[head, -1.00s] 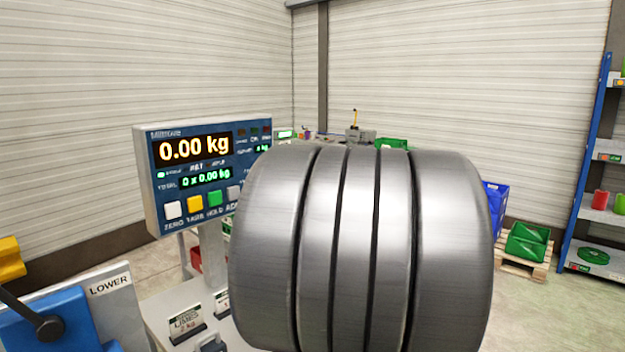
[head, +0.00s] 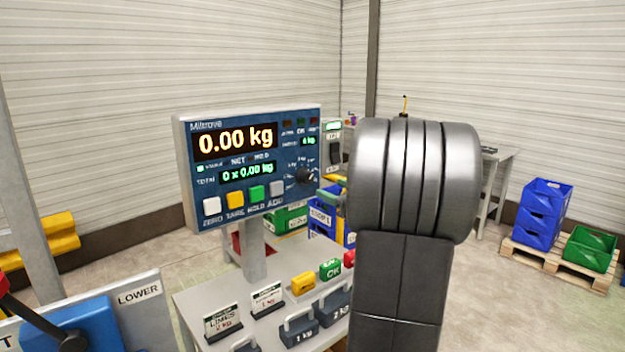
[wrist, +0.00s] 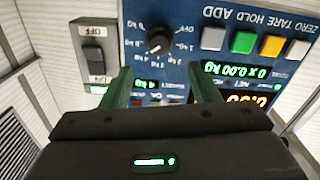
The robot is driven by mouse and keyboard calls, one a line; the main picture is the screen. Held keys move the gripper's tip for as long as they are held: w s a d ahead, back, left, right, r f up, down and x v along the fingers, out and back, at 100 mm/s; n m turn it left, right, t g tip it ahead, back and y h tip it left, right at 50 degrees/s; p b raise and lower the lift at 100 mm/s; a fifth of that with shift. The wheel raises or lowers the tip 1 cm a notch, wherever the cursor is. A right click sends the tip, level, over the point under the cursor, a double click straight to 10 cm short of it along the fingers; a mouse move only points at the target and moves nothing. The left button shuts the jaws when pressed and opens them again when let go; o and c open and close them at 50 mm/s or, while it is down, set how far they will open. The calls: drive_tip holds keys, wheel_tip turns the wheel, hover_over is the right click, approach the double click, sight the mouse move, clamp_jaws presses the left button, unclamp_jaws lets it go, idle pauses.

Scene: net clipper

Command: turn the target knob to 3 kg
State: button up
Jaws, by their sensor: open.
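The target knob (head: 305,176) is a black dial at the lower right of the blue scale panel (head: 237,207). In the wrist view, which is upside down, the knob (wrist: 158,42) shows with weight marks around it. The small target readout (head: 308,141) appears to read 4 kg. The exact pointer mark is too small to tell. My gripper (wrist: 157,72) is open, its two green fingers pointing at the panel on either side of the knob's line. The knob lies just beyond the fingertips, with nothing between the fingers.
A switch box (wrist: 92,54) with ON/OFF marks stands close beside the panel. The buttons (head: 234,200) line the panel's lower edge. Below are weights (head: 299,326) and small signs (head: 222,323) on the bench. Blue bins (head: 540,215) stand on a pallet at right.

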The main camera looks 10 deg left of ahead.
sight(309, 179)
drive_tip(key=p+x, duration=0.1)
drive_tip(key=x, duration=0.8)
drive_tip(key=c, duration=1)
